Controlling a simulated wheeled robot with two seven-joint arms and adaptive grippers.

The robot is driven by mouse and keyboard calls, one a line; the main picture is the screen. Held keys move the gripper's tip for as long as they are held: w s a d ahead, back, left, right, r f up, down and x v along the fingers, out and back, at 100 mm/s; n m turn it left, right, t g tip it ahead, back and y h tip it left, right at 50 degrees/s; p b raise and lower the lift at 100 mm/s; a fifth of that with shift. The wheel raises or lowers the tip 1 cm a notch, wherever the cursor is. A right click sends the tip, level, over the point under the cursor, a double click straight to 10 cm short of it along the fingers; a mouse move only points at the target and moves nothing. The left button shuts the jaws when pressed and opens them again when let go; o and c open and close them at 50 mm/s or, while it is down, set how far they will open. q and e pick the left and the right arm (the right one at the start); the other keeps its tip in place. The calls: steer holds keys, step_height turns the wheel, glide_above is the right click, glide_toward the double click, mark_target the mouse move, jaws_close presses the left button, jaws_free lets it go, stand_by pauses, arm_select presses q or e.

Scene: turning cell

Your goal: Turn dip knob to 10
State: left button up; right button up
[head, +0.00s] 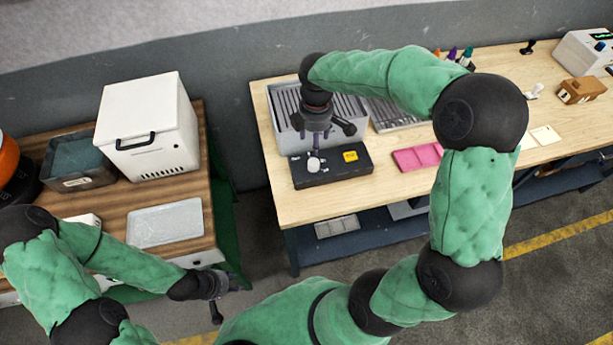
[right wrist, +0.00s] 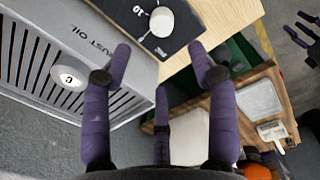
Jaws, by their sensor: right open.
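The dip knob (head: 314,164) is a pale round knob on a black panel (head: 330,175) at the front of the wooden bench. In the right wrist view the knob (right wrist: 162,20) is near the top, and a white "10" is printed on the panel (right wrist: 130,12) beside it. My right gripper (head: 322,130) hangs above the panel with its fingers spread. In the right wrist view its fingertips (right wrist: 160,50) are apart, with nothing between them, and the knob lies beyond them. My left gripper (head: 214,298) is open and empty, low in front of the left table.
A slatted grey tank (head: 282,138) marked "RUST OIL" stands behind the panel. A yellow item (head: 350,156) is on the panel's right; a pink tray (head: 417,157) lies further right. A white box (head: 150,125) and grey tray (head: 165,223) are on the left table.

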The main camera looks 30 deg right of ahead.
mark_target(313, 162)
step_height(313, 162, down, 11)
steer(key=shift+w+r+b, duration=0.1)
steer(key=shift+b, duration=0.8)
steer(key=c, duration=1.1)
